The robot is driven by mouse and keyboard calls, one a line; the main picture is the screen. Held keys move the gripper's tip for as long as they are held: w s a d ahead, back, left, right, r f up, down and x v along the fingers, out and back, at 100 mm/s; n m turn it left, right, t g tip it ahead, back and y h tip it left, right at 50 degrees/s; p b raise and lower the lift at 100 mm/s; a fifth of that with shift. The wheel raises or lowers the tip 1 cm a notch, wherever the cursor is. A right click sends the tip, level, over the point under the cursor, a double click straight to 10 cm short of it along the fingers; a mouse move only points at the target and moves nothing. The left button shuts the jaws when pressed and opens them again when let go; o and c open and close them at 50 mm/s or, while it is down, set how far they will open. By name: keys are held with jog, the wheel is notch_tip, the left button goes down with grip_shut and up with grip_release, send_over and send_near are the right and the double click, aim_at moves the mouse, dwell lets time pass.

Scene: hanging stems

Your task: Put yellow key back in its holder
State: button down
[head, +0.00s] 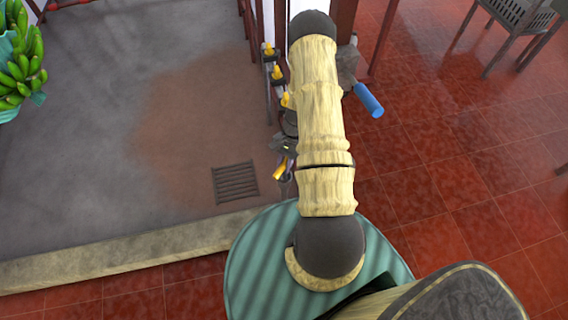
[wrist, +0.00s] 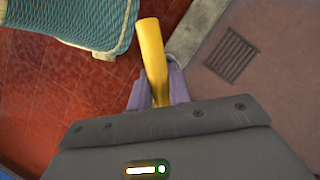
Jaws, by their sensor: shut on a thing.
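My gripper (wrist: 157,80) is shut on the yellow key (wrist: 152,50), whose yellow end sticks out past the fingers in the wrist view. In the head view the yellow key (head: 279,171) shows beside my arm, at my gripper (head: 285,160), above the floor. Several similar yellow-topped pieces (head: 277,73) hang in a row at the white post, left of my arm and beyond the gripper. The holder itself is partly hidden behind my arm, and I cannot make out a free slot in it.
A blue-handled object (head: 369,100) sticks out right of my arm. A floor grate (head: 236,183) lies left of the gripper, with a raised pale kerb (head: 120,252) nearer. Green bananas (head: 24,70) stand at the far left. A grey chair (head: 517,15) is at the upper right.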

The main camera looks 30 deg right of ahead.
jog(key=shift+w+f+b, duration=0.1)
jog(key=shift+f+b, duration=0.3)
jog(key=shift+f, duration=0.15)
dwell(0.4)
jog(key=shift+a+f, duration=0.1)
jog(key=shift+a, duration=0.05)
dwell(0.8)
jog(key=c, duration=0.8)
grip_release()
jog(key=shift+c, duration=0.2)
jog(key=shift+r+p, duration=2.9)
jog(key=shift+r, duration=1.4)
